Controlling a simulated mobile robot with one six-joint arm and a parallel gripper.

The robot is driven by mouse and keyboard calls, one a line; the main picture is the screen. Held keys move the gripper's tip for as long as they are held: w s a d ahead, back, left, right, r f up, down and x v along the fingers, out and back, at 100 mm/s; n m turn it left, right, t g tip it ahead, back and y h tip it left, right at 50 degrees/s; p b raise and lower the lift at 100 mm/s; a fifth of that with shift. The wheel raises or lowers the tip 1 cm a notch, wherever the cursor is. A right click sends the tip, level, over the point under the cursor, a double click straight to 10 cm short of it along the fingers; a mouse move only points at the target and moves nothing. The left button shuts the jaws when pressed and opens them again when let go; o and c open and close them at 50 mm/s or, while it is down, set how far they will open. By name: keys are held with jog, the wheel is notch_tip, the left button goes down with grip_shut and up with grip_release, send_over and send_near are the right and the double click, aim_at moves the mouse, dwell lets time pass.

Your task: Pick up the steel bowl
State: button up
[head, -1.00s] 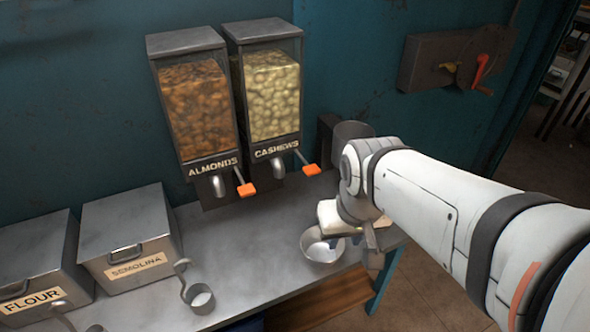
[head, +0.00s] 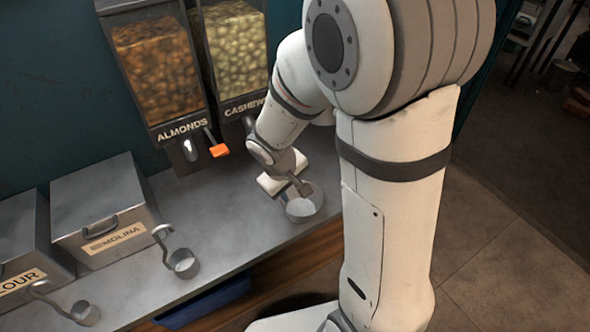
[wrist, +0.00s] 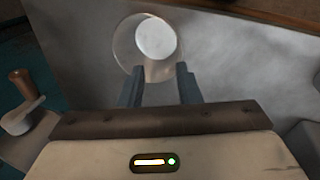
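The steel bowl (head: 306,208) sits on the metal counter near its front edge, below and right of the cashew dispenser. In the wrist view the bowl (wrist: 122,42) appears upright, with a pale round bottom. My gripper (head: 298,188) is at the bowl's back side in the head view, pointing down at it. In the wrist view my gripper (wrist: 161,72) has its two dark fingers apart, with the bowl's near rim showing between the fingertips. I cannot tell whether either finger touches the bowl.
Almond (head: 163,75) and cashew (head: 236,50) dispensers hang behind the counter (head: 225,225). A semolina bin (head: 105,205) and a flour bin (head: 20,245) stand at left. Scoops (head: 184,263) lie before them.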

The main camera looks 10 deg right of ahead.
jog(key=n, duration=0.2)
send_over(286, 211)
notch_tip(286, 211, down, 5)
jog(key=b+x, duration=0.1)
jog(key=x, duration=0.1)
jog(key=a+x, duration=0.1)
jog(key=x, duration=0.2)
jog(key=b+x, duration=0.1)
jog(key=x, duration=0.2)
jog(key=shift+a+f+b, duration=0.2)
jog(key=shift+b, duration=0.15)
grip_shut()
